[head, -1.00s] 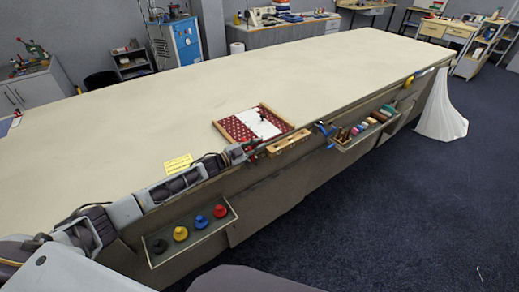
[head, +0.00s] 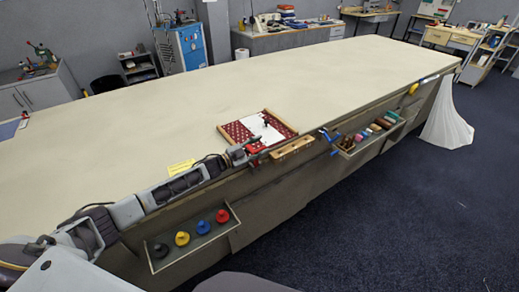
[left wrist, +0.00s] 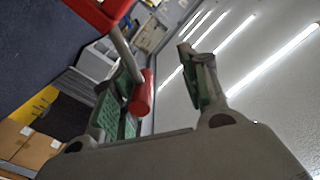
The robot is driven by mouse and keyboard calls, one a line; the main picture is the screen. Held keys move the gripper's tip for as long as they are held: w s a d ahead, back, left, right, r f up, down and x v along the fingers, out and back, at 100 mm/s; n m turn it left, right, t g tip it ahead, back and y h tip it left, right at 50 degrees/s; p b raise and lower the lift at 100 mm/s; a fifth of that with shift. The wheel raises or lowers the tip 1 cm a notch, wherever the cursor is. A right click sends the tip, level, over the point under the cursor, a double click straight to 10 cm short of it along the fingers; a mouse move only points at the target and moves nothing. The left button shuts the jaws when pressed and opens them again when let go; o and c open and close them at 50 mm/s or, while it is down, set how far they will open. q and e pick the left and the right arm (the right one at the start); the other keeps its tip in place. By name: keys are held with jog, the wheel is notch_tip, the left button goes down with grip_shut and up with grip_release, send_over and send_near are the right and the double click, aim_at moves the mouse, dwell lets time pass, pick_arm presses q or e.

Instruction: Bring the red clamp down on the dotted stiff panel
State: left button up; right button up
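The dotted panel (head: 236,131) is red with white dots. It lies at the table's front edge in the head view, between wooden strips and partly under a white sheet (head: 264,130). The red clamp (head: 255,162) shows as small red bits at the table edge just in front of the panel, mostly hidden by my gripper. My left gripper (head: 248,154) is at this edge. In the left wrist view the fingers of my left gripper (left wrist: 160,90) are apart. The clamp's red handle (left wrist: 143,93) on a metal rod lies between them, close to the left finger. My right gripper is not in view.
A wooden block (head: 292,147) and a blue clamp (head: 328,136) are at the edge to the right. A tray of coloured spools (head: 370,135) and a tray with knobs (head: 152,262) hang on the table front. A yellow note (head: 181,167) lies behind my arm. The tabletop beyond is clear.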

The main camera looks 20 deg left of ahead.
pick_arm(q)
jog(key=shift+s+f, duration=0.25)
jog(key=shift+f, duration=0.4)
jog(key=r+v, duration=0.1)
jog(key=v, duration=1)
jog(key=shift+s+a, duration=0.15)
jog(key=shift+s, duration=0.1)
dwell(0.8)
jog(key=shift+r, duration=0.1)
dwell(0.4)
